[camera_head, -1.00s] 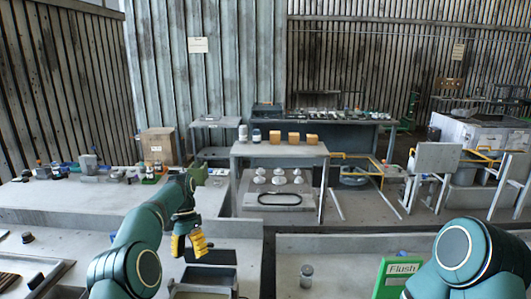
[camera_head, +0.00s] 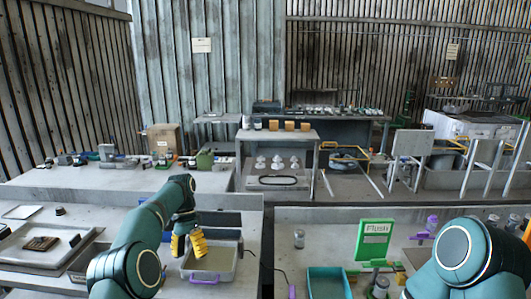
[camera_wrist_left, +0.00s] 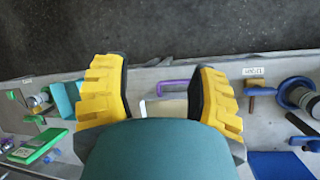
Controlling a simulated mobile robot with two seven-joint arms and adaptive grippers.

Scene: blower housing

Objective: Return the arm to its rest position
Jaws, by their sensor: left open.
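My left arm reaches in from the lower left of the head view. Its yellow-fingered gripper (camera_head: 188,243) hangs over or in front of a grey tray (camera_head: 222,262) with a purple handle on the near left worktop; the exact height is unclear. In the left wrist view the two yellow fingers (camera_wrist_left: 161,88) stand wide apart with nothing held between them. A purple handle shows beyond the gap between them. A teal link of my right arm (camera_head: 465,258) shows at the lower right; its gripper is out of view.
A framed tray (camera_head: 84,236) lies left on the same worktop. On the right worktop are a teal bin (camera_head: 327,284), a green sign (camera_head: 375,240) and a small grey cylinder (camera_head: 299,239). Further back stands a table (camera_head: 283,135) with orange blocks.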

